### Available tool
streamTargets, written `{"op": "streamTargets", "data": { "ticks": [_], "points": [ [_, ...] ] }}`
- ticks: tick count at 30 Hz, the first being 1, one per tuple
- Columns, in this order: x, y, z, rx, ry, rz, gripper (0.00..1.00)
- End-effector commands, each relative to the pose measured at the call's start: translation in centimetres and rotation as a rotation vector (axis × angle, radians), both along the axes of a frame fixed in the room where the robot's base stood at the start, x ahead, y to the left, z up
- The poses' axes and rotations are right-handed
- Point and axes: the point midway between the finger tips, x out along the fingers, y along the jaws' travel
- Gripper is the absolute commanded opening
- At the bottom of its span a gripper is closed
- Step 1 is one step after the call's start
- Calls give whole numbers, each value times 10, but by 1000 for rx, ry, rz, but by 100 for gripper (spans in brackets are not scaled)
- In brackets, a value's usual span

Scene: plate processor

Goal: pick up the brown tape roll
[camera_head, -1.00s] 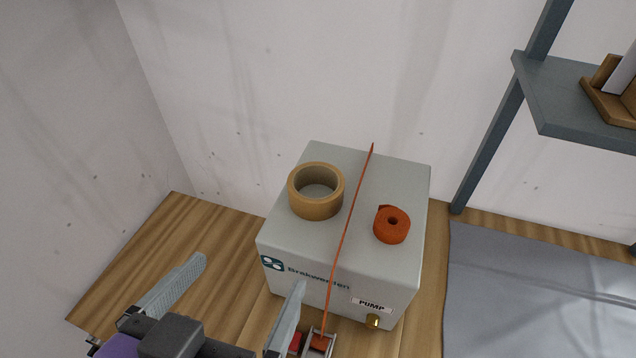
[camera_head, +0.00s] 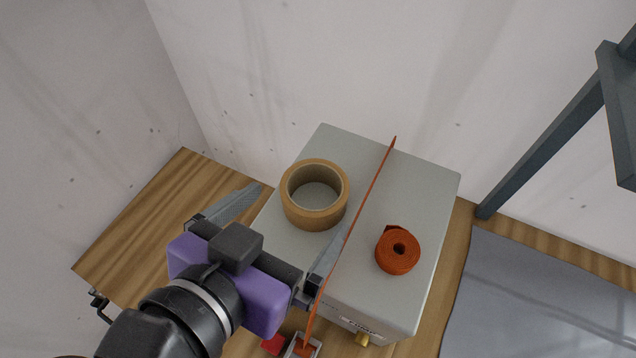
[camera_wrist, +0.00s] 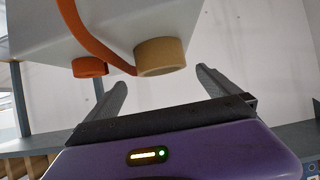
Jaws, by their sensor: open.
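The brown tape roll (camera_head: 330,214) lies flat on top of the grey pump box (camera_head: 425,195), near its left back side. My gripper (camera_head: 290,225) is open and empty, with its fingers spread apart just in front of the roll, one toward each side. In the wrist view, the tape roll (camera_wrist: 160,56) shows between and beyond the two open fingers (camera_wrist: 160,88). The roll is not between the fingertips.
An orange strap (camera_head: 362,205) runs over the box just right of the tape roll. A rolled orange strap (camera_head: 397,251) sits right of it. A grey mat (camera_head: 530,300) covers the wooden surface at right. A shelf frame (camera_head: 560,130) stands at the right; walls close behind and left.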

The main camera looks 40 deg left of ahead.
Motion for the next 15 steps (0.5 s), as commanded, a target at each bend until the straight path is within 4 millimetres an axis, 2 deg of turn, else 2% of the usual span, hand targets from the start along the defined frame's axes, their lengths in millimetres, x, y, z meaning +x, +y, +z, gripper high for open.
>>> {"op": "streamTargets", "data": {
  "ticks": [9,15],
  "points": [
    [36,11,-16,-4,2,-2,100],
    [49,14,-24,-2,1,1,100]
  ]
}}
